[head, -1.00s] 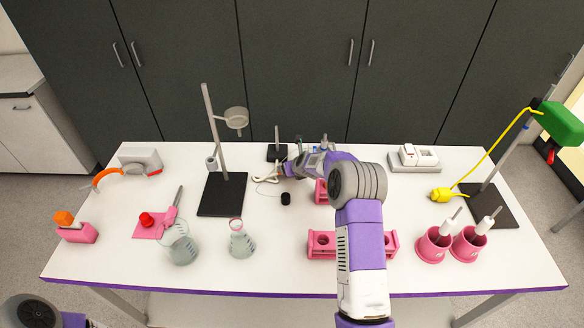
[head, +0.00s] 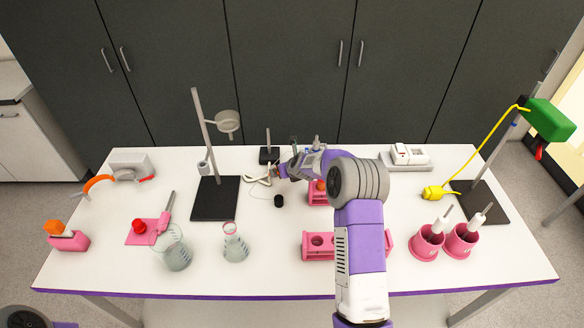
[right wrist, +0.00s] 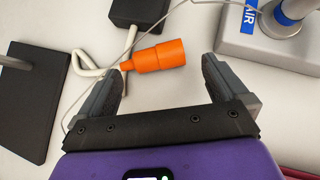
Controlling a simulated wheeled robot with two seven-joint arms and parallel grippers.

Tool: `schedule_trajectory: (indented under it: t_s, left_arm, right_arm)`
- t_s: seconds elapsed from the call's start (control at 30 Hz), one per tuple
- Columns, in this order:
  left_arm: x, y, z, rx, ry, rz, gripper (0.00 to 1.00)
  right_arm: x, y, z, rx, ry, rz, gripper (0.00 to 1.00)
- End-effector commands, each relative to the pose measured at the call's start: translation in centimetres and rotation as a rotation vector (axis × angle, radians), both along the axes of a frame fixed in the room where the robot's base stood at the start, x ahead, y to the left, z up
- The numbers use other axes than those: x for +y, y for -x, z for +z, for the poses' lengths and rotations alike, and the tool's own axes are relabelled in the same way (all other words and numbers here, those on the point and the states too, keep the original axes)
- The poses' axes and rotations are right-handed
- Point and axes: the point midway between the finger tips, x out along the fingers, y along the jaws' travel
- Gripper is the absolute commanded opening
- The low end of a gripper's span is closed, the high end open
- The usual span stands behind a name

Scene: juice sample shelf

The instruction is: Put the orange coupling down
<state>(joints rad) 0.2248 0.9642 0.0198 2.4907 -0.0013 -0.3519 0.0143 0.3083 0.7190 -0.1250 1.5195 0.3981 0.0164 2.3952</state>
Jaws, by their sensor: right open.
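The orange coupling (right wrist: 155,57) lies on the white table in the right wrist view, its narrow end toward the left finger. My right gripper (right wrist: 160,70) is open, with one finger on each side of the coupling and a visible gap on the right. In the head view my right gripper (head: 281,171) reaches left over the middle of the table, near a white tube (head: 258,180). The coupling is mostly hidden or too small to make out there. My left gripper is not in view; only part of the left arm shows at bottom left.
A black box (right wrist: 140,10) and a grey base with a blue AIR label (right wrist: 265,40) are close beyond the fingers. A black stand plate (head: 215,198) and a small black cap (head: 278,201) are left of the gripper. Pink racks (head: 318,246) stand in front.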

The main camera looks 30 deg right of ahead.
Motion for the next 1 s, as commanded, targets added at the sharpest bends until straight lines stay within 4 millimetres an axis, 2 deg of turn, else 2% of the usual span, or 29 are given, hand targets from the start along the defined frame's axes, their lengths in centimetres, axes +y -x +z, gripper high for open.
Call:
schedule_trajectory:
  t_s: [0.03,0.2,0.43,0.63,1.0]
  left_arm:
    - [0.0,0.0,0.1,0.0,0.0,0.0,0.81]
    - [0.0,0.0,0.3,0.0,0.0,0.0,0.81]
    - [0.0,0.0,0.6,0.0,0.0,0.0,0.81]
    - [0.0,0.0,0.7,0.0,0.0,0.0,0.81]
    - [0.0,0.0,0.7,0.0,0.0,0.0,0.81]
  right_arm:
    - [0.1,0.8,1.1,-0.003,0.0,0.0,1.0]
    - [0.5,3.2,3.5,-0.003,0.0,0.0,1.0]
    - [0.9,5.6,5.9,-0.002,0.001,0.001,1.0]
    - [1.0,6.4,6.5,0.0,0.001,0.001,1.0]
    - [1.1,6.4,6.5,0.0,0.001,0.001,1.0]
